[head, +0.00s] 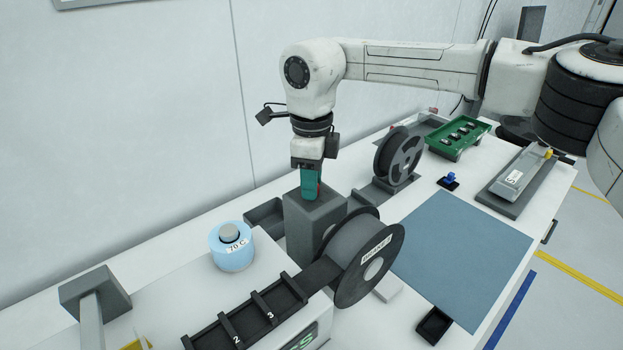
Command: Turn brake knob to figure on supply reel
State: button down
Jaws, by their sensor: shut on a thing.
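The front supply reel (354,269) is a dark spool with a white label on its rim, mounted beside a grey post (308,232). A dark tape runs from it to the left along a track. My gripper (309,196) points straight down at the top of the post, its teal fingers closed.
A second reel (391,158) stands behind to the right. A blue container marked 70 C (232,255) stands left of the post. A green tray (470,128) and a grey device (515,178) are at the back right. The blue mat (463,258) is clear.

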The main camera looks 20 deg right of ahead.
jog(key=m, duration=0.5)
jog(key=shift+m, duration=0.3)
jog(key=m, duration=1.2)
jog(key=shift+m, duration=0.4)
jog(key=m+b, duration=0.1)
jog(key=m, duration=0.4)
jog(key=shift+m, duration=0.3)
jog(key=c, duration=0.9)
grip_release()
jog(key=shift+o, duration=0.2)
